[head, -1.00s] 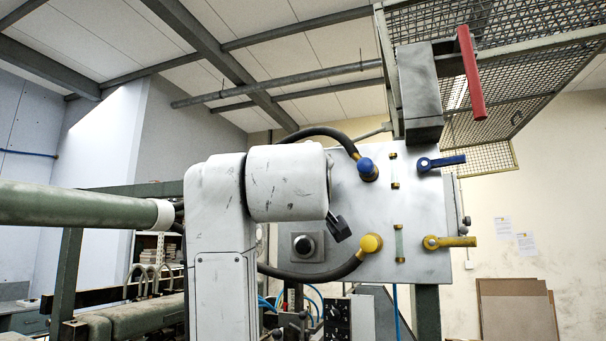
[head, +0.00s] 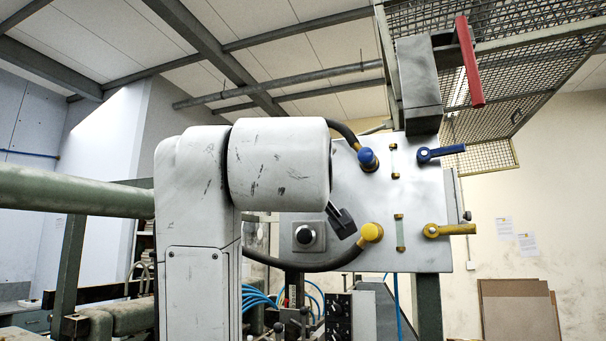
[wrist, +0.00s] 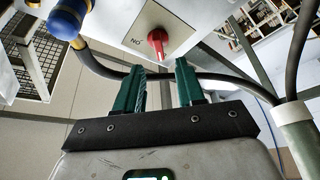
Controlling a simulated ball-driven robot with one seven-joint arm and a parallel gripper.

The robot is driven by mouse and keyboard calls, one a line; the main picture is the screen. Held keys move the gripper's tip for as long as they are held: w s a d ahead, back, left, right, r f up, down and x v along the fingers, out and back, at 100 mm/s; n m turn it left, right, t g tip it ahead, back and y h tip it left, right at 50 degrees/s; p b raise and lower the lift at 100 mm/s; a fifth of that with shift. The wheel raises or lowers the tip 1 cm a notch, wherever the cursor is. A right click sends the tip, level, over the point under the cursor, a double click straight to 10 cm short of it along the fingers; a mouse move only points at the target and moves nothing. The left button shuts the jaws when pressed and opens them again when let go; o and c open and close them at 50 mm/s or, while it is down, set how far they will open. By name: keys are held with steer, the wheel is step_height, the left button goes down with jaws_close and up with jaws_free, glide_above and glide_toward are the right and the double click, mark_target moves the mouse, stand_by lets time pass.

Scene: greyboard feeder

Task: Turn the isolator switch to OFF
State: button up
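In the wrist view a red rotary switch (wrist: 157,43) sits on a grey plate (wrist: 178,22) on the panel. An upside-down "ON" is printed beside it at the left; I see no other marking clearly. My gripper (wrist: 161,66) has two green fingers spread apart, with nothing between them. The fingertips lie just below the red switch in the picture, apparently short of it. In the head view my arm covers part of the panel, and the red switch and my fingers are hidden there.
The panel (head: 420,200) carries a blue-capped hose (head: 367,158), a yellow-capped hose (head: 371,232), a blue lever (head: 440,154), a yellow lever (head: 450,230) and a black knob (head: 305,236). A red handle (head: 470,62) projects above. A black hose passes close behind my fingers in the wrist view.

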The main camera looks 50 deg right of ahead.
steer(key=shift+b+v, duration=0.7)
steer(key=shift+v, duration=2)
